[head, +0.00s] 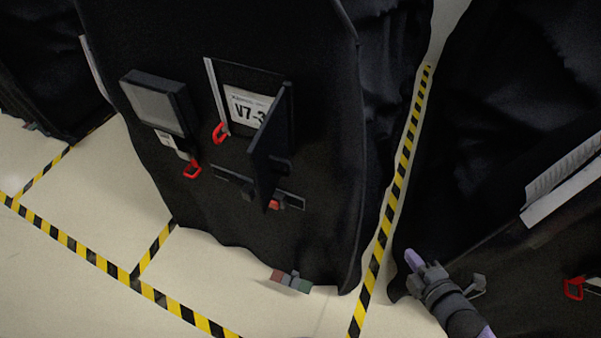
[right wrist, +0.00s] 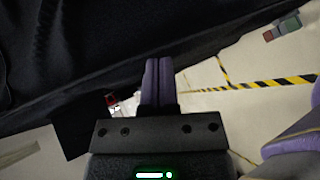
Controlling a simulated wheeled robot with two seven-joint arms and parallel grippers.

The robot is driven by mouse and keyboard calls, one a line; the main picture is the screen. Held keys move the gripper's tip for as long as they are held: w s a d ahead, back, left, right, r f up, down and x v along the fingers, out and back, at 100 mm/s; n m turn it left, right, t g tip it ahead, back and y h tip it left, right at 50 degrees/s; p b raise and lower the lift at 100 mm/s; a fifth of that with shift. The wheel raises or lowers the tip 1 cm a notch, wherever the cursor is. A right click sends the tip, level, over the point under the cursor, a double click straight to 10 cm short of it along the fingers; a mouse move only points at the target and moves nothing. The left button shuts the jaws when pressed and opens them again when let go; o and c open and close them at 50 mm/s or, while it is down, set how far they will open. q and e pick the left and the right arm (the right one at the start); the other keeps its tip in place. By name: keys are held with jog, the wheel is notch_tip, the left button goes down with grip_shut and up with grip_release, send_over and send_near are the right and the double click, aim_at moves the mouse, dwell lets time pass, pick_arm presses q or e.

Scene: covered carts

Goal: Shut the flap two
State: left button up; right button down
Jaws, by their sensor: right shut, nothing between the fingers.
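A black covered cart (head: 300,80) stands in the middle of the head view. I cannot tell which one is flap two. My right gripper (head: 415,262) is at the lower right, apart from the flap and near the right-hand cart. In the right wrist view its purple fingers (right wrist: 158,82) are together and empty. My left gripper is out of view.
Another black covered cart (head: 500,120) stands close on the right, with a white sheet holder (head: 565,175) and a red clip (head: 573,288). Yellow-black tape (head: 403,165) runs along the narrow gap between carts. Pale floor lies open at the lower left.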

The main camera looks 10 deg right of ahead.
jog(key=w+a+r+n+t+y, duration=0.25)
jog(key=w+r+n+y, duration=0.2)
jog(key=r+n, duration=0.6)
jog(key=s+a+r+n+g+y+b, duration=0.1)
jog(key=s+a+r+n+g+y, duration=0.25)
jog(key=n, duration=0.55)
jog(key=a+r+n+g+y+b, duration=0.1)
jog(key=a+r+n+g+y, duration=0.1)
jog(key=a+r+n+y, duration=0.45)
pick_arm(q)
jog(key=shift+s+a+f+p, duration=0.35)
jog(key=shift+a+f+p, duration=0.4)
pick_arm(e)
jog(key=w+a+n+h, duration=0.1)
jog(key=w+a+n, duration=0.1)
jog(key=w+a, duration=0.5)
jog(key=shift+w+a+r, duration=0.25)
jog(key=shift+w+a, duration=0.15)
jog(key=shift+a, duration=0.55)
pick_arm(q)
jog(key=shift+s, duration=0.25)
